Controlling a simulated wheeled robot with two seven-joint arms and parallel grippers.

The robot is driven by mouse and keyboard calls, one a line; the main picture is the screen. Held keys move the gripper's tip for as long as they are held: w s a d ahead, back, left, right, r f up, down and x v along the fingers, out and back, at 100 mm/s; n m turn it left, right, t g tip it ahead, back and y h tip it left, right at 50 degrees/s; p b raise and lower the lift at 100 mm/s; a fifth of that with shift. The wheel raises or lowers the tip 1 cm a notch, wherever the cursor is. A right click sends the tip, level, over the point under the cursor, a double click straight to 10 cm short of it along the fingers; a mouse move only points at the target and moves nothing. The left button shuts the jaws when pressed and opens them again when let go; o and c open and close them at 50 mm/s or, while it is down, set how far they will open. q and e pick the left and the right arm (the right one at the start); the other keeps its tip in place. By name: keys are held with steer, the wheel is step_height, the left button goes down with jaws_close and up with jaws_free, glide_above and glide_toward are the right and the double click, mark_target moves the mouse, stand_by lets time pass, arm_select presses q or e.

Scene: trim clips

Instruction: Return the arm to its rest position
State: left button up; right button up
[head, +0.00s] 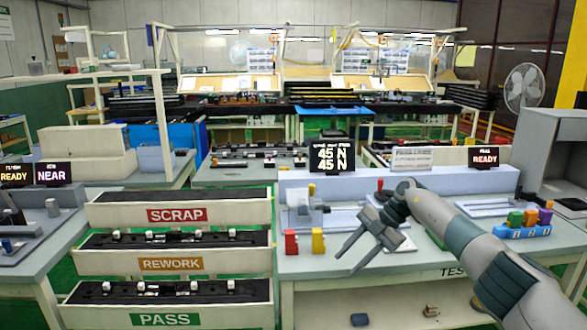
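My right arm (455,222) comes in from the lower right and reaches over the test bench. My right gripper (347,262) hangs above the bench's front part, to the right of a red block (291,243) and a yellow block (318,240). Its two fingers point down and left with a gap between them, and nothing shows in the gap. My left arm and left gripper are not in view.
Left of the bench stands a rack with SCRAP (177,215), REWORK (171,264) and PASS (165,320) trays. A display (328,157) reads 45 N. A blue holder with coloured pieces (522,232) and a grey cabinet (553,150) are at the right.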

steer(key=s+a+f+m+t+y, duration=0.2)
steer(key=a+f+y, duration=0.3)
steer(key=f, duration=0.4)
steer(key=s+a+f+m+t+y, duration=0.2)
steer(key=a+f, duration=0.5)
steer(key=f, duration=0.2)
steer(key=s+d+f+m+t+h, duration=0.2)
steer(key=s+f+m+t, duration=0.3)
steer(key=f, duration=0.6)
steer(key=s+d+f+m+t+h, duration=0.3)
steer(key=s+f+m, duration=0.25)
steer(key=f, duration=0.45)
steer(key=s+d+f+m+g+h, duration=0.2)
steer(key=s+d+f+m+h, duration=0.25)
steer(key=s+f, duration=0.95)
steer(key=s+d+f+m+g+h, duration=0.2)
steer(key=s+d+f+m+h, duration=0.3)
steer(key=s+f, duration=0.95)
steer(key=s+d+g, duration=0.1)
steer(key=s, duration=0.8)
steer(key=s+d+g+y, duration=0.1)
steer(key=s+g, duration=0.1)
steer(key=s, duration=0.8)
steer(key=shift+d+f+m+g, duration=0.3)
steer(key=shift+d+f+m, duration=0.05)
steer(key=shift+m, duration=0.05)
steer(key=shift+s, duration=0.1)
